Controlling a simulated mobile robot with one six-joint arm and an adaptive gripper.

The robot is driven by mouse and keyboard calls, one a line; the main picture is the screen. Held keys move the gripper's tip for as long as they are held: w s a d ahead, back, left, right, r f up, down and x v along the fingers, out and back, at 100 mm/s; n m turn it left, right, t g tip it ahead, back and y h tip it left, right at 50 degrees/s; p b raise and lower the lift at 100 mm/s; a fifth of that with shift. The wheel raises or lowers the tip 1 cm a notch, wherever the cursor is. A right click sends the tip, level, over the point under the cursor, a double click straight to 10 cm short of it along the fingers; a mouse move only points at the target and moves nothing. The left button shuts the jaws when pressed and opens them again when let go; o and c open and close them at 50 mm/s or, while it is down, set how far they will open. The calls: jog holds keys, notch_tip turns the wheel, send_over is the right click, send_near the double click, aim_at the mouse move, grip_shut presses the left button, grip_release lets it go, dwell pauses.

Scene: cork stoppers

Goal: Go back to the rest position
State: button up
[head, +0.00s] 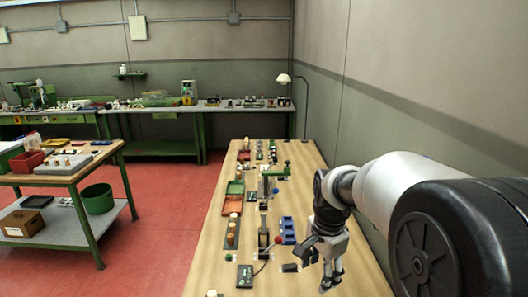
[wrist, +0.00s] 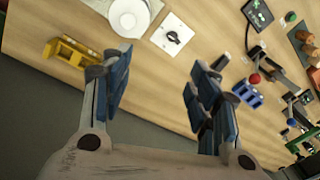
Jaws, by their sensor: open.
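My gripper (head: 322,268) hangs over the right side of the long wooden bench (head: 210,262) in the head view. In the wrist view my gripper (wrist: 160,88) has its two blue-padded fingers wide apart with nothing between them. Bare bench top and the bench's edge show beneath the fingers. A dark tray (head: 231,240) with several cork-brown pieces stands left of my gripper. It seems to be the tray at the right edge of the wrist view (wrist: 298,42).
A blue bin (head: 288,230) and a lever device (head: 264,232) stand near my gripper. In the wrist view, a yellow part (wrist: 72,52), a white disc (wrist: 128,16) and a white plate with a black knob (wrist: 172,35) lie close to the fingers. A wall borders the bench's right side.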

jog(key=s+r+n+t, duration=0.2)
jog(key=s+r+n, duration=0.55)
jog(key=s, duration=0.65)
jog(key=s+n+t, duration=0.1)
jog(key=s+n, duration=0.4)
jog(key=s, duration=0.7)
jog(key=shift+s+d+f, duration=0.15)
jog(key=shift+d+f, duration=0.05)
jog(key=shift+f, duration=0.15)
jog(key=shift+n, duration=0.25)
